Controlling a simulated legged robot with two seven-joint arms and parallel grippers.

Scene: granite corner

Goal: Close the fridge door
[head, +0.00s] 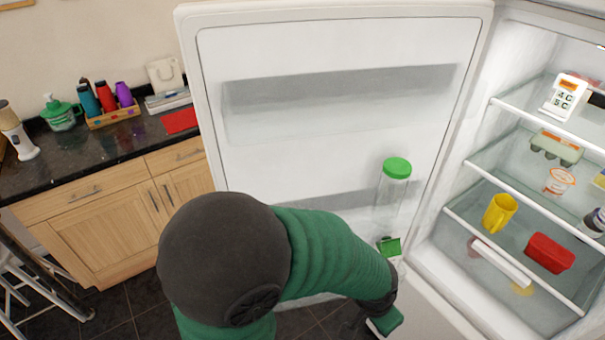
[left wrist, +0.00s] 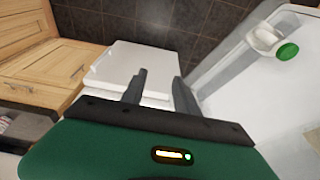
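The white fridge door (head: 330,60) stands wide open in the head view, its inner side with shelf bins facing me. The fridge interior (head: 450,225) is exposed at the right. My left arm crosses in front of the door's lower part, its hand near the lower right of the door. In the left wrist view my left gripper (left wrist: 161,80) has its two dark fingers apart, with nothing held between them. A white panel shows behind the fingers; whether they touch it I cannot tell. My right gripper is out of view.
A clear bottle with a green cap (head: 396,169) stands in the door bin. The fridge shelves hold a yellow mug (head: 499,213), a red container (head: 549,253) and an egg carton (head: 556,147). A dark counter over wooden cabinets (head: 110,225) is at the left, a chair at the lower left.

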